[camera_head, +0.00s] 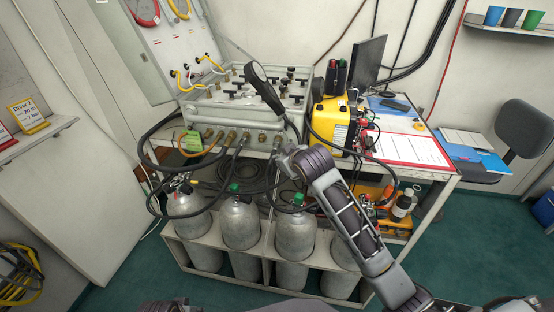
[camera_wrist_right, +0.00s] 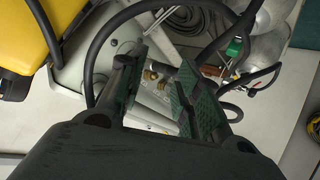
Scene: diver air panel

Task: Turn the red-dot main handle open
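The air panel (camera_head: 205,111) is a light grey metal box on the bench, with several black handles (camera_head: 238,92) on its sloped top. I cannot make out a red dot, so I cannot tell which is the main handle. My right gripper (camera_head: 284,157) is low in front of the panel's right end; its fingers are hard to see there. In the right wrist view, its two fingers (camera_wrist_right: 160,75) stand apart, with a brass fitting (camera_wrist_right: 152,75) showing in the gap beyond them. I cannot tell whether they touch it. My left gripper is not in view.
A black round-ended object (camera_head: 255,75) rises above the panel. A yellow case (camera_head: 330,122) stands right of it, also in the wrist view (camera_wrist_right: 25,40). Black hoses loop in front. Grey cylinders (camera_head: 240,222) stand in a rack below. A red-edged sheet (camera_head: 410,150) lies at right.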

